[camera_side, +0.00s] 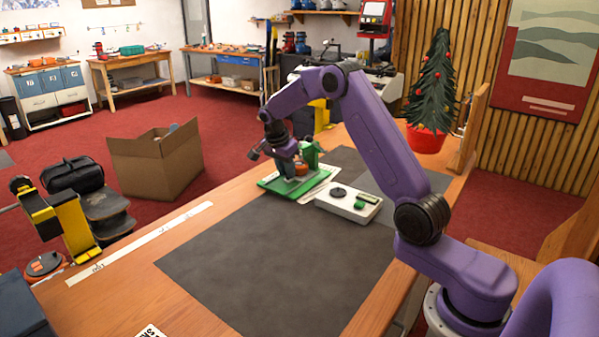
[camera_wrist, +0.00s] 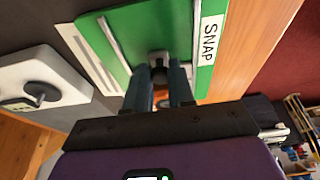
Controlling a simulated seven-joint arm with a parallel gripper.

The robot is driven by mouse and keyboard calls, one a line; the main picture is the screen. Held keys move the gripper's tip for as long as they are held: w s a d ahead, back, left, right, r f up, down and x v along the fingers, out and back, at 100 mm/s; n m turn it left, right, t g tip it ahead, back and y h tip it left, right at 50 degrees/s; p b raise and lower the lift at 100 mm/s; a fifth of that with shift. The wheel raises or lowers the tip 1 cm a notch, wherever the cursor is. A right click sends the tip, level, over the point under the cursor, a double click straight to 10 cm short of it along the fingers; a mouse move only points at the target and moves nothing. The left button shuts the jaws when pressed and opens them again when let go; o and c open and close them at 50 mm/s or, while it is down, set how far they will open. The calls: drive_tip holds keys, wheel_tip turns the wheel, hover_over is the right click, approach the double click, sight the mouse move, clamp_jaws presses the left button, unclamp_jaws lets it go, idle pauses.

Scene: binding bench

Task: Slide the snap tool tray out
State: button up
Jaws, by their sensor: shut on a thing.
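The snap tool tray is a flat green plate (camera_side: 272,183) at the far edge of the grey mat. In the wrist view the green plate (camera_wrist: 136,22) carries a white label reading SNAP (camera_wrist: 209,40) and a pale rail along one side. My gripper (camera_wrist: 167,78) reaches over the plate, its two fingers closed around a small grey knob (camera_wrist: 158,58) on it. In the side view my gripper (camera_side: 291,174) points down at the plate. A green upright part (camera_side: 310,154) and an orange piece (camera_side: 301,169) stand just beside the fingers. The fingertips' exact contact is partly hidden.
A white box (camera_side: 334,206) with a dark round knob and green pieces stands right next to the plate. The grey mat (camera_side: 260,265) is clear in front. A white ruler strip (camera_side: 140,243) and yellow stand (camera_side: 72,225) lie left. A cardboard box (camera_side: 150,172) stands beyond the bench.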

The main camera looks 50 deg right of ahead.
drive_tip(key=shift+a, duration=3.2)
drive_tip(key=o, duration=0.5)
drive_tip(key=shift+r, duration=5)
